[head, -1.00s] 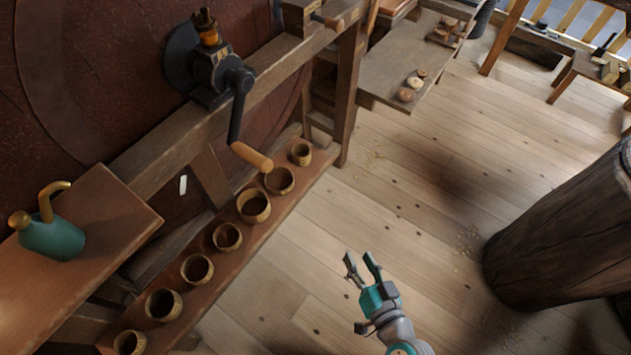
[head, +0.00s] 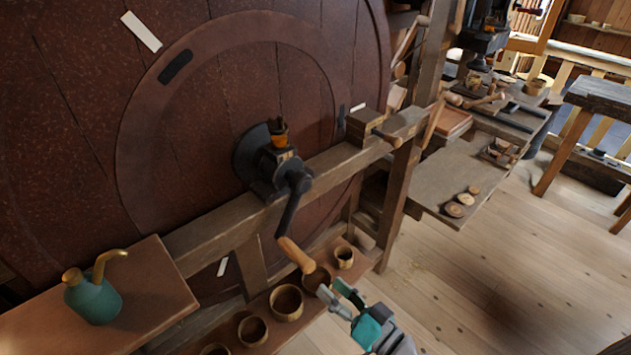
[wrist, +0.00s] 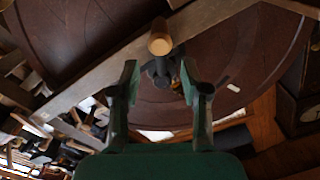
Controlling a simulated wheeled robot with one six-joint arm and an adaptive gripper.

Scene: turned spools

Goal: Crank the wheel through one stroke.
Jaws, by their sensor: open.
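The big dark red wheel (head: 225,110) stands behind a wooden beam (head: 215,225). A black crank (head: 288,205) hangs down from its hub, with a light wooden handle (head: 296,255) at its lower end. My gripper (head: 335,293) is open and empty, just below and to the right of the handle in the head view. In the wrist view the handle (wrist: 160,38) shows end-on, ahead of and between my open fingers (wrist: 162,85). I see no contact with it.
Several wooden cups (head: 286,302) stand in a row on a low shelf below the crank. A teal oil can (head: 93,298) sits on a board at the left. A side bench (head: 440,185) with wooden discs stands at the right. The floor (head: 440,285) at the right is clear.

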